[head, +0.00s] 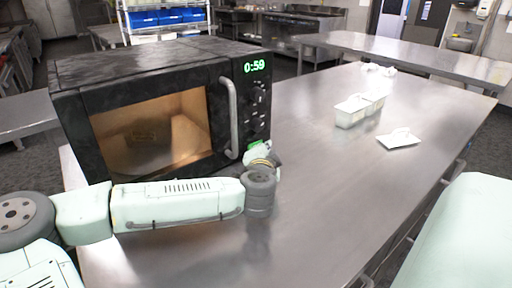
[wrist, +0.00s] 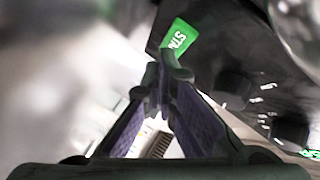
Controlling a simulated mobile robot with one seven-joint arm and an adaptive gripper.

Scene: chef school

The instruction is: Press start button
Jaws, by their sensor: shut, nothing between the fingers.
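A dark microwave (head: 160,55) stands on the steel table, its door closed and its inside lit. Its green display (head: 255,66) reads 0:59. The green start button (wrist: 181,36) shows in the wrist view with part of the word START, right at the tips of my gripper (wrist: 166,72). The fingers are shut with nothing between them. Whether the tips touch the button I cannot tell. In the head view my arm's end is at the lower right of the microwave front, and the start button is mostly hidden there.
Dark knobs (wrist: 234,88) sit on the control panel beside my fingers. A curved door handle (head: 230,118) sticks out left of the panel. White containers (head: 352,110) and a white lid (head: 398,139) lie further right on the table (head: 320,190). The table's front middle is clear.

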